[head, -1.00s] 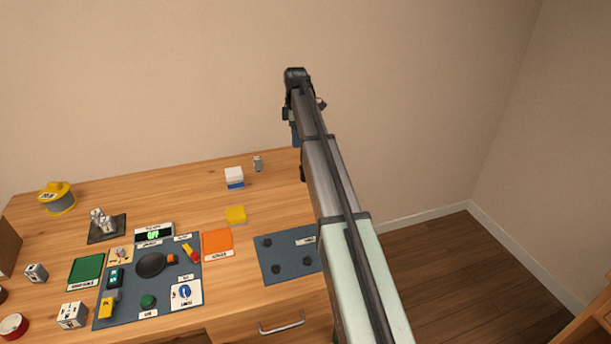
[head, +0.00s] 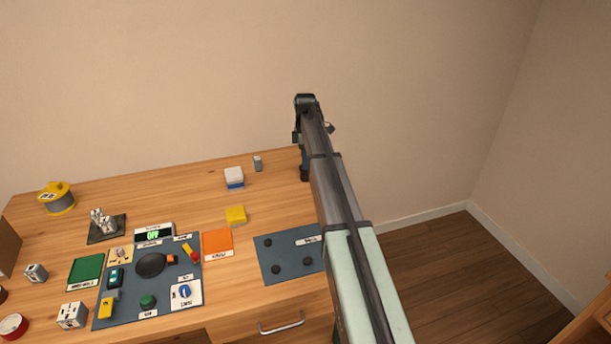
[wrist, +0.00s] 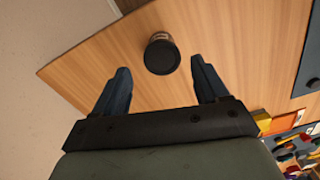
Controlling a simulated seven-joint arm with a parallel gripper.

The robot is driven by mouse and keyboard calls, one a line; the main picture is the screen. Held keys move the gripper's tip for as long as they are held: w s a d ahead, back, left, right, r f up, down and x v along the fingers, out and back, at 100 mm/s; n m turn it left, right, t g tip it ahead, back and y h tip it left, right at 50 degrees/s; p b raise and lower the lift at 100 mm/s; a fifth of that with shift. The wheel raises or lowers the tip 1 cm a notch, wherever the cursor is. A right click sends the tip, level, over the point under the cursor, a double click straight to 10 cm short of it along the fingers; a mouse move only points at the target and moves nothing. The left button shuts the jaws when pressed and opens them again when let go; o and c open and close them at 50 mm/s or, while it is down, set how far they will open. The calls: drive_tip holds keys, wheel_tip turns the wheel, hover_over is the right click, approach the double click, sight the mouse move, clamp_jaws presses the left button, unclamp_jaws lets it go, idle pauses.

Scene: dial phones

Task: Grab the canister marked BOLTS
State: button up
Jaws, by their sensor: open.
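A canister with a dark round lid (wrist: 162,57) stands on the wooden desk in the wrist view. A pale label shows on its side, but I cannot read it. In the head view a dark shape at the desk's right end (head: 304,174) appears to be this canister, partly hidden by my arm. My gripper (wrist: 161,68) is open and empty, its two blue fingers apart. In the wrist view the canister appears between and just beyond the fingertips, apart from both. In the head view my gripper is mostly hidden behind my arm.
A small grey cylinder (head: 258,163) and a white-and-blue box (head: 234,178) stand left of my gripper. A yellow block (head: 236,215), an orange pad (head: 217,244) and a dark mat with several round pieces (head: 288,262) lie nearer. A crowded control panel (head: 130,300) is at left.

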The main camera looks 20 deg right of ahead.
sight(306, 173)
drive_tip(key=shift+s+a+f, duration=0.15)
drive_tip(key=shift+f, duration=2.35)
drive_tip(key=shift+c, duration=0.5)
drive_tip(key=c, duration=0.8)
